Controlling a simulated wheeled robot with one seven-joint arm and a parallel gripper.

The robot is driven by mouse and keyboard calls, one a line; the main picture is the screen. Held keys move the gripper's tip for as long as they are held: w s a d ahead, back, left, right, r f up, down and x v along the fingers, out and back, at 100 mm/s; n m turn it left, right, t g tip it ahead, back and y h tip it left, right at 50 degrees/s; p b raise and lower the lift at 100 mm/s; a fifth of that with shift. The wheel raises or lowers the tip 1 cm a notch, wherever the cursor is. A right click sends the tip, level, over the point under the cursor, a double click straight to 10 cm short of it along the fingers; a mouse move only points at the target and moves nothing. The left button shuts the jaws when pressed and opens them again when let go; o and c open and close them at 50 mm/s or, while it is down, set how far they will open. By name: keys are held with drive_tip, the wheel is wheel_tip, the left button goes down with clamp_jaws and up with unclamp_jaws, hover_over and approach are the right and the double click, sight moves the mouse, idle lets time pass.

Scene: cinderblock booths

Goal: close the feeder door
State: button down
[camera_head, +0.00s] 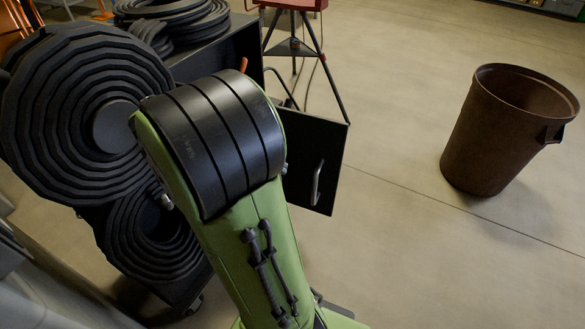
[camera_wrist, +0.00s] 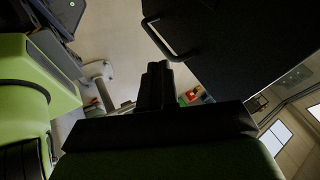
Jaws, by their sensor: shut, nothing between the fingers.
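The feeder door is a flat black panel (camera_head: 328,150) with a pale metal bar handle (camera_head: 317,183). In the head view it sticks out to the right of a dark cabinet (camera_head: 238,48), standing open; my green arm hides its left part and the hinge side. In the wrist view the black door panel (camera_wrist: 240,45) fills the upper right, with its handle (camera_wrist: 166,46) at its lower left edge. My gripper (camera_wrist: 159,66) is shut and empty, its tips appearing just below the handle; contact cannot be told. The arm hides the gripper in the head view.
Large coils of black ribbed hose (camera_head: 60,105) hang at the left, and more coils (camera_head: 185,25) lie on the cabinet top. A red-topped tripod stand (camera_head: 292,47) is behind the door. A brown bin (camera_head: 490,140) stands at the right, with clear floor between.

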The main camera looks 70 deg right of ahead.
sight(305, 167)
drive_tip(key=shift+s+d+f+b, duration=0.4)
drive_tip(key=shift+s+d+f, duration=0.15)
drive_tip(key=shift+d+f, duration=0.75)
drive_tip(key=shift+s+d+f+b, duration=0.5)
drive_tip(key=shift+d+f, duration=0.65)
drive_tip(key=shift+d, duration=0.3)
drive_tip(key=shift+s+d+f+b, duration=0.35)
drive_tip(key=shift+s+d+f, duration=0.25)
drive_tip(key=shift+d+f, duration=0.7)
drive_tip(key=shift+d, duration=0.15)
